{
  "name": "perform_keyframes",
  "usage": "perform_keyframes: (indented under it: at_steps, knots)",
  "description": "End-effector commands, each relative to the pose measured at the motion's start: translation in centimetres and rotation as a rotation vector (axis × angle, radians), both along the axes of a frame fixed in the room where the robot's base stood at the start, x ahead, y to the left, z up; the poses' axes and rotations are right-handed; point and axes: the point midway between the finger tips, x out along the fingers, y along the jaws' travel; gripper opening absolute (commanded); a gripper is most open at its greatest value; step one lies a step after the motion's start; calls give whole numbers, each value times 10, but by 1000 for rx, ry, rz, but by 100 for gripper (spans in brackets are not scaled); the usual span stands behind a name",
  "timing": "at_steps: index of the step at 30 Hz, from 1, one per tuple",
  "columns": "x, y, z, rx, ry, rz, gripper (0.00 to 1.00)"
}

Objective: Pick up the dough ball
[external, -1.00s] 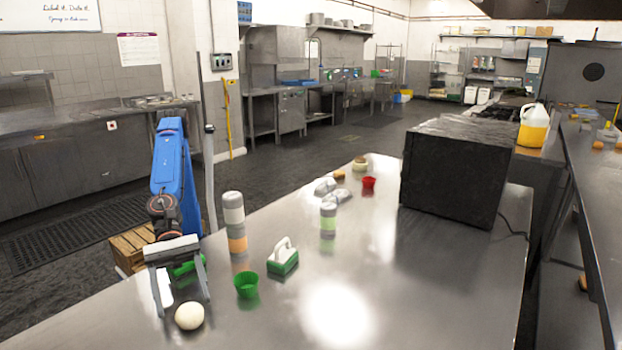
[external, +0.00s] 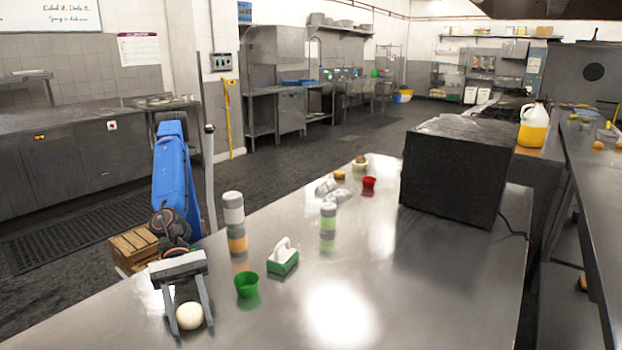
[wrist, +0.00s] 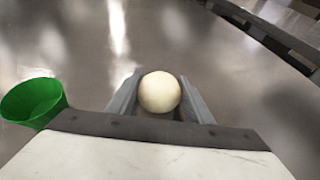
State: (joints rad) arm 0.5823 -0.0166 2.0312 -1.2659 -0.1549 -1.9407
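The dough ball (external: 190,316) is a cream-white ball on the steel table (external: 400,290) near its front left. It also shows in the wrist view (wrist: 160,92), between the two grey fingers. My gripper (external: 192,326) reaches down over the ball with one finger on each side. In the wrist view my gripper (wrist: 160,88) has its fingers apart, about the ball's width or slightly more. I cannot tell whether the fingers touch the ball. The ball appears to rest on the table.
A green cup (external: 247,285) stands just right of my gripper and also shows in the wrist view (wrist: 32,102). A green-and-white brush (external: 283,258), a grey-and-orange bottle (external: 234,222) and a red cup (external: 369,183) stand further back. A large black box (external: 455,170) is at right.

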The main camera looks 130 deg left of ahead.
Motion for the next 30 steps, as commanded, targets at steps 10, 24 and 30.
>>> perform_keyframes:
  at_steps: [10, 24, 30]
  knots:
    - [0, 0, 1, 0, 0, 0, 22]
    - [0, 0, 22, -2, 0, 2, 22]
    - [0, 0, 39, -3, -1, 3, 22]
